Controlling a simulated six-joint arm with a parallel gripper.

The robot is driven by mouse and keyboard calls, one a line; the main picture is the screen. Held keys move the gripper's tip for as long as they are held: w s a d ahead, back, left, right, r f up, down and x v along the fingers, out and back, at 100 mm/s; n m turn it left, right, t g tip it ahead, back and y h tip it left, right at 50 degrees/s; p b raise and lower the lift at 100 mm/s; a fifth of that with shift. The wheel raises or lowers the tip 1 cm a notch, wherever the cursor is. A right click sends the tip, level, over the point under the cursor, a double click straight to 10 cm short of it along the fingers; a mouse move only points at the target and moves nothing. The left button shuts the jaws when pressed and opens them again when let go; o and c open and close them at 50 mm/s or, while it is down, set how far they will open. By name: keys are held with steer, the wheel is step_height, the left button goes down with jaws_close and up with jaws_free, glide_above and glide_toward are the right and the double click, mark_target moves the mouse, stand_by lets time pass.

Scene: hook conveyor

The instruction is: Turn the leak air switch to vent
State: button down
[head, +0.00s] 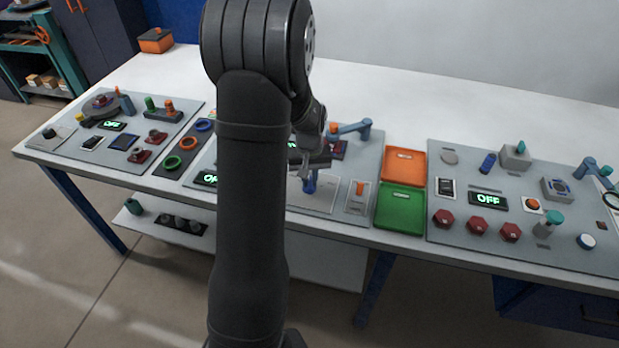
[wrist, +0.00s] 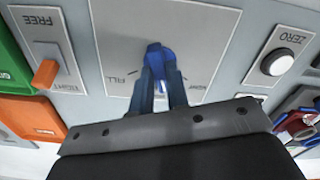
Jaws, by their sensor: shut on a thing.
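A blue switch knob (wrist: 155,51) stands on a grey plate (wrist: 201,22) in the wrist view. The label FILL is on the plate left of the knob; a label on the right is partly hidden and I cannot read it surely. My gripper (wrist: 161,75) is shut on the knob, with a finger on each side of it. In the head view the blue knob (head: 310,187) shows just below my gripper (head: 308,175), partly covered by it. The knob's exact pointing direction is hard to tell.
An orange lever (wrist: 46,73) on a FREE-marked plate is to the left in the wrist view. A ZERO button (wrist: 277,62) is to the right. Orange (head: 404,165) and green (head: 401,207) trays lie right of the panel in the head view.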

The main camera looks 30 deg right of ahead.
mark_target(310, 182)
steer(key=n, duration=0.3)
steer(key=shift+n, duration=2.3)
steer(key=c, duration=1.4)
jaws_free()
steer(key=shift+r, duration=0.1)
step_height(310, 182, up, 17)
steer(key=shift+r, duration=0.15)
